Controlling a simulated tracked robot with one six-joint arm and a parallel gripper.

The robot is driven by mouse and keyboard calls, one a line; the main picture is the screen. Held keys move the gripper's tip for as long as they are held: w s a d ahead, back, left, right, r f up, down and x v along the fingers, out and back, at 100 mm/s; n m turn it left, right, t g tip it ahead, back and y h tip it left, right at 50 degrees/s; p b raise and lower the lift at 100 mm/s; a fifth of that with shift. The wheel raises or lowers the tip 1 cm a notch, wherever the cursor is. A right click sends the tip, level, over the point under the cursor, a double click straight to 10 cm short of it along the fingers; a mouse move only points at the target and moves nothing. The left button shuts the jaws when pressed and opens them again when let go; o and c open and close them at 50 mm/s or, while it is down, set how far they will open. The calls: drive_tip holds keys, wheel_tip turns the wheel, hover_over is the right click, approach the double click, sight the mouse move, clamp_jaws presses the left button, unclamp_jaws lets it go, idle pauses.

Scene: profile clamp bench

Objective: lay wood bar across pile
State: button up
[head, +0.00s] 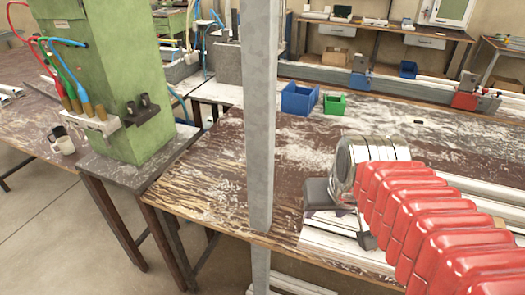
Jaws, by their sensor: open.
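My gripper (343,215) is at the end of my red ribbed arm, low over the front right part of the brown, worn bench (215,175). Its dark jaws stand apart, and I see nothing held between them. Pale long profiles (345,243) lie on the bench under and beside the gripper. More pale profiles (490,205) run to the right behind my arm. I cannot tell which of these form the pile. I cannot make out the wood bar for sure; a small tan patch (499,222) shows at the right, mostly hidden by my arm.
A grey upright post (260,110) stands at the bench's front edge. A blue bin (299,99) and a green bin (334,104) sit at the back. A green machine (110,75) stands left. A rail with red (466,98) and blue clamps runs behind. The bench middle is clear.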

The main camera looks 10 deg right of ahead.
drive_tip(key=s+a+n+y, duration=0.1)
drive_tip(key=s+a+n, duration=0.1)
drive_tip(key=s+a, duration=0.2)
drive_tip(key=a, duration=0.3)
drive_tip(key=shift+t, duration=0.3)
